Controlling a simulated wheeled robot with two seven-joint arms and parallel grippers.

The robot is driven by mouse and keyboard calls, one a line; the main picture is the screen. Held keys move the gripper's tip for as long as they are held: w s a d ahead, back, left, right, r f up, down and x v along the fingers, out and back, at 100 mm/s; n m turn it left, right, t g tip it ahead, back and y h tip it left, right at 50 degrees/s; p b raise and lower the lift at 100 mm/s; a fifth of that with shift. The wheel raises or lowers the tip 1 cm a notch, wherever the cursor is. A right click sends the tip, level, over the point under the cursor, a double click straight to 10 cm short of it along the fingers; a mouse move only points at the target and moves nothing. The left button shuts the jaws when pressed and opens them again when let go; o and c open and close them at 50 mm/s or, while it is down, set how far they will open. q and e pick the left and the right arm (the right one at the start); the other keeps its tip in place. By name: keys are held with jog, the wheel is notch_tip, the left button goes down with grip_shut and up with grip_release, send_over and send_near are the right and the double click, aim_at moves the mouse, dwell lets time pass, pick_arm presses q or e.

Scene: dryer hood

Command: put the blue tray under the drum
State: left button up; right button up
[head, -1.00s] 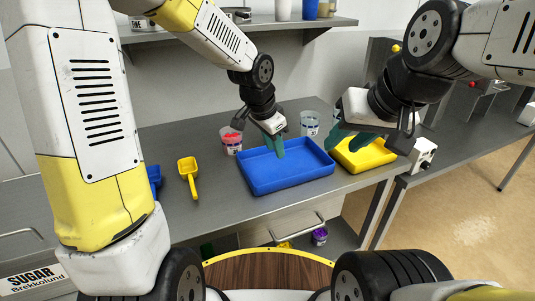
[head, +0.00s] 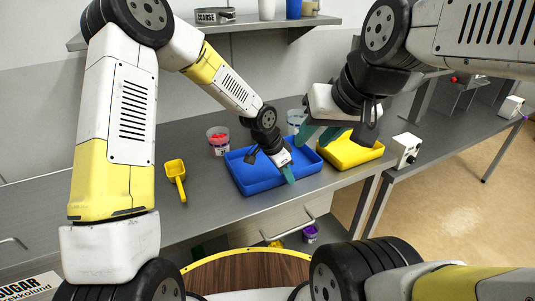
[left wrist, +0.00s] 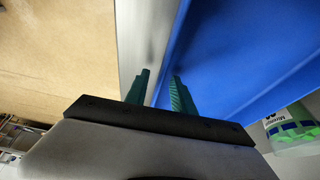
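The blue tray (head: 249,176) lies flat on the grey counter near its front edge. It fills the right of the left wrist view (left wrist: 235,60). My left gripper (head: 287,175) is at the tray's front rim, to the right of its middle. In the left wrist view its green fingers (left wrist: 162,92) are apart, one on each side of the tray's edge; contact is not clear. My right gripper (head: 316,133) is open and empty, above the tray's far right corner and the yellow tray's left end. I cannot pick out a drum in these views.
A yellow tray (head: 342,155) lies right of the blue one. Behind stand a cup with red contents (head: 218,141) and a clear cup (head: 295,121). A yellow scoop (head: 176,177) lies to the left. A small white box (head: 406,148) with a dark knob is on the right.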

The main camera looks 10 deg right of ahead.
pick_arm(q)
jog(key=shift+w+d+f, duration=0.1)
jog(key=shift+f, duration=0.15)
grip_shut()
dwell(1.3)
